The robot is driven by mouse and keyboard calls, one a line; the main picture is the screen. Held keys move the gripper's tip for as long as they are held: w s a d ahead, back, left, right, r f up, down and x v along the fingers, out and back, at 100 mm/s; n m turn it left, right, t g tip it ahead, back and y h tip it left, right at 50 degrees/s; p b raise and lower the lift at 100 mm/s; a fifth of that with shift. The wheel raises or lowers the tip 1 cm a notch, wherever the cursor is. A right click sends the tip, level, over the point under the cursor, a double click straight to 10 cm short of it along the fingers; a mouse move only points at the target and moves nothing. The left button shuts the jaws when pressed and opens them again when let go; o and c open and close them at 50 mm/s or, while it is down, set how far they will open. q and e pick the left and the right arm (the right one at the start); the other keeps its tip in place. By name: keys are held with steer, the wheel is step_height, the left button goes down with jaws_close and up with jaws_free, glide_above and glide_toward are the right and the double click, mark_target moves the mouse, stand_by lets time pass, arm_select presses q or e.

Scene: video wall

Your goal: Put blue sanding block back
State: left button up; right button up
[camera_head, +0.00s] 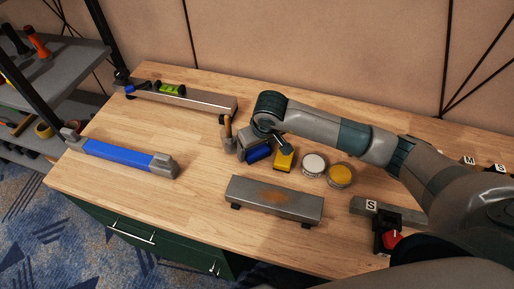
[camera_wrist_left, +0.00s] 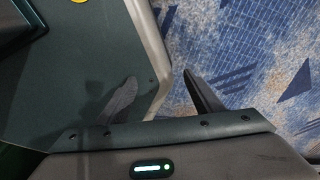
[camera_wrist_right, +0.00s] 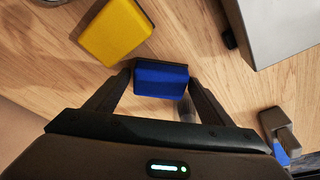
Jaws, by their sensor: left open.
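The blue sanding block (camera_head: 259,153) is on the wooden workbench, beside a yellow block (camera_head: 284,159). In the right wrist view the blue block (camera_wrist_right: 161,79) sits between the two fingertips of my right gripper (camera_wrist_right: 161,86), with a finger against each end. I cannot tell whether the block is lifted off the wood. In the head view my right gripper (camera_head: 258,146) partly hides the block. My left gripper (camera_wrist_left: 163,95) is open and empty in the left wrist view, over my own base and the carpet; it is out of the head view.
A grey metal bar (camera_head: 275,199) lies in front of the blocks. Two round tins (camera_head: 314,165) are to the right and a brush (camera_head: 228,132) to the left. The bench's left middle is clear.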

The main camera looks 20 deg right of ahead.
mark_target(257, 149)
arm_select(q)
steer(key=shift+s+r, duration=0.1)
steer(key=shift+s, duration=0.05)
arm_select(e)
steer(key=shift+r, duration=0.1)
steer(key=shift+r+p, duration=0.15)
steer(key=shift+p, duration=0.15)
steer(key=shift+r+b, duration=0.2)
steer(key=shift+b, duration=0.1)
steer(key=b+v, duration=0.1)
steer(key=v, duration=0.2)
steer(key=shift+s+r, duration=0.1)
steer(key=shift+r, duration=0.3)
arm_select(q)
steer(key=w+d+t+b, duration=0.2)
steer(key=w+d, duration=0.1)
steer(key=w, duration=0.6)
steer(key=shift+w+d+f+t+h+b, duration=0.2)
steer(key=shift+d+f+t+h+b, duration=0.1)
steer(key=shift+f+h, duration=0.1)
arm_select(e)
steer(key=v, duration=0.7)
steer(key=shift+r, duration=0.3)
